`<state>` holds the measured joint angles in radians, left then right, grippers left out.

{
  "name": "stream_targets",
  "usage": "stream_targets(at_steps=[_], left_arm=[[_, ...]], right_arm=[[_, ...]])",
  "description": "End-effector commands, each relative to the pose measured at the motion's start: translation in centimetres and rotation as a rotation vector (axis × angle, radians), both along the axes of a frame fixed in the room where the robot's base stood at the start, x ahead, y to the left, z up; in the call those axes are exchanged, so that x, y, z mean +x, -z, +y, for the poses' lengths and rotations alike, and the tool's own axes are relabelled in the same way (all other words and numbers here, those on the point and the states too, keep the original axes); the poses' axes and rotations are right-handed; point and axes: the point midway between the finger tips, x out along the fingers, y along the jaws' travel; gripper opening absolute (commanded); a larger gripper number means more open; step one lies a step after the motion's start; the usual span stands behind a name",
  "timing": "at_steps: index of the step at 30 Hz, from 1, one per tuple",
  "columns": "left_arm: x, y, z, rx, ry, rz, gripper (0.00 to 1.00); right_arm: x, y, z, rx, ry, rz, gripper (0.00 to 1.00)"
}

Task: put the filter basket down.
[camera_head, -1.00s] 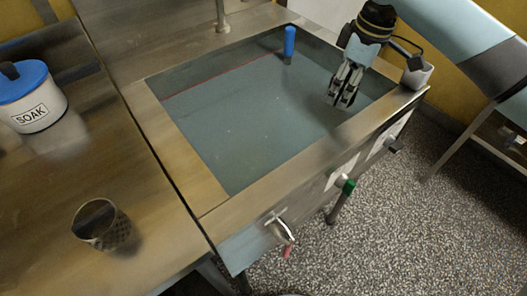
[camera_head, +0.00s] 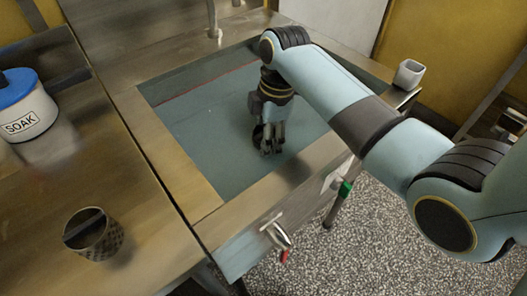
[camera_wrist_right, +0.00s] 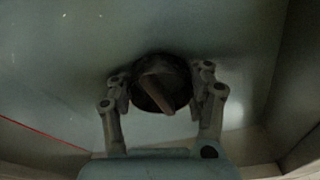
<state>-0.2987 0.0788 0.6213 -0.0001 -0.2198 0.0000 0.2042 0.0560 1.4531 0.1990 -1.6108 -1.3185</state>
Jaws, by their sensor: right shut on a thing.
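My right gripper (camera_head: 267,148) points down inside the sunken sink (camera_head: 185,120). In the right wrist view its two fingers (camera_wrist_right: 162,92) are shut on a dark round basket (camera_wrist_right: 150,90) with a pale bar across its mouth. I take this to be the filter basket. In the head view the fingers mostly hide it, and I cannot tell whether it touches the sink bottom. A similar dark mesh cup (camera_head: 108,238) with a bar across it stands upright on the left counter. My left gripper is not in view.
A white tub marked SOAK with a blue lid (camera_head: 18,84) stands on the left counter (camera_head: 95,165). A small pale cup (camera_head: 409,74) sits at the sink's far right corner. A tap (camera_head: 213,20) rises behind. The sink's left part is clear.

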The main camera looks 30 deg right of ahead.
Motion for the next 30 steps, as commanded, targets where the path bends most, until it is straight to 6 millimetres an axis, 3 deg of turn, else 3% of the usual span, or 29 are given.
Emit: stream_targets(at_steps=[11,23,24,28,30], left_arm=[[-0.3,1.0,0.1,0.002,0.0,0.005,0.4],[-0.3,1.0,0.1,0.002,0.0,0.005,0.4],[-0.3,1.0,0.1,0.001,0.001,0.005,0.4],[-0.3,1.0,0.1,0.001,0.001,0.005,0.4],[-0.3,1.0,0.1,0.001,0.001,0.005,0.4]], right_arm=[[0.0,4.9,0.0,0.0,0.002,0.001,0.2],[0.0,5.4,0.0,0.001,0.002,-0.001,0.2],[0.0,5.4,0.0,0.001,0.002,-0.001,0.55],[0.0,5.3,0.0,0.001,0.002,-0.001,0.72],[0.0,5.3,0.0,0.001,0.002,-0.001,0.75]])
